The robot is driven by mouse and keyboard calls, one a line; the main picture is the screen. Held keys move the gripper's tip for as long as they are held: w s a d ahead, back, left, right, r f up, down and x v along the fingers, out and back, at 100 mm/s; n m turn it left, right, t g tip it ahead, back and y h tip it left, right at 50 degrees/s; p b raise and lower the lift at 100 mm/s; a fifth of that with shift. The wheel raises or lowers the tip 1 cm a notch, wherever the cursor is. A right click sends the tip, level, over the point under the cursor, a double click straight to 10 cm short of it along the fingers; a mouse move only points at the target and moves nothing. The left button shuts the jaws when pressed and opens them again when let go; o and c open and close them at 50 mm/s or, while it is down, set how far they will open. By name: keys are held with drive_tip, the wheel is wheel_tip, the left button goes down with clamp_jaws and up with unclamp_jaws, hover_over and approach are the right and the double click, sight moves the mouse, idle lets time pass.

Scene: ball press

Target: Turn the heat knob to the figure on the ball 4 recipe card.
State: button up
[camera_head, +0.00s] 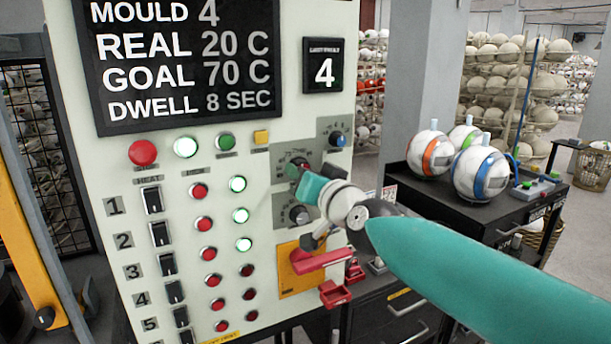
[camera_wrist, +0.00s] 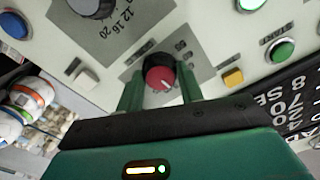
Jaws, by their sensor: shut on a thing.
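The heat knob (camera_wrist: 160,78) has a red face with a short white pointer mark, seen between my fingers in the wrist view. My gripper (camera_wrist: 159,88) is shut on it, one green finger on each side. In the head view my gripper (camera_head: 297,175) is at the upper dial on the right of the panel and hides most of that knob. The dial figures around it are too small or covered to read. The display (camera_head: 180,60) reads MOULD 4, REAL 20 C, GOAL 70 C, DWELL 8 SEC. I cannot make out a ball 4 recipe card.
A second knob (camera_wrist: 92,6) with figures including 12, 16 and 20 is close to my gripper. Several balls (camera_head: 481,172) stand on the dark bench at right.

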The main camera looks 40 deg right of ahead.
drive_tip(key=o, duration=1)
drive_tip(key=shift+s, duration=0.1)
drive_tip(key=v, duration=1.3)
drive_tip(key=shift+s+a, duration=0.2)
drive_tip(key=shift+s, duration=0.1)
drive_tip(key=shift+w, duration=0.1)
drive_tip(key=a+f+n+g+y, duration=0.1)
drive_tip(key=a+f+n+g, duration=0.1)
drive_tip(key=a+f+g, duration=0.2)
drive_tip(key=w+a+f+n+g+y, duration=0.1)
drive_tip(key=a+f+n+g+y, duration=0.1)
drive_tip(key=a+f, duration=0.8)
drive_tip(key=w+a+f+n+g+y, duration=0.1)
drive_tip(key=a+f+n+g+y, duration=0.1)
drive_tip(key=a+f+n+g, duration=0.2)
drive_tip(key=shift+w+a+f+g, duration=0.1)
drive_tip(key=shift+a+f+g, duration=0.2)
drive_tip(key=shift+a+f, duration=0.4)
drive_tip(key=shift+w+a+f+g, duration=0.1)
drive_tip(key=shift+a+f+g, duration=0.25)
drive_tip(key=shift+a, duration=0.6)
drive_tip(key=shift+w+a+f+g, duration=0.1)
drive_tip(key=shift+a+f+g, duration=0.15)
drive_tip(key=shift+a+f, duration=0.45)
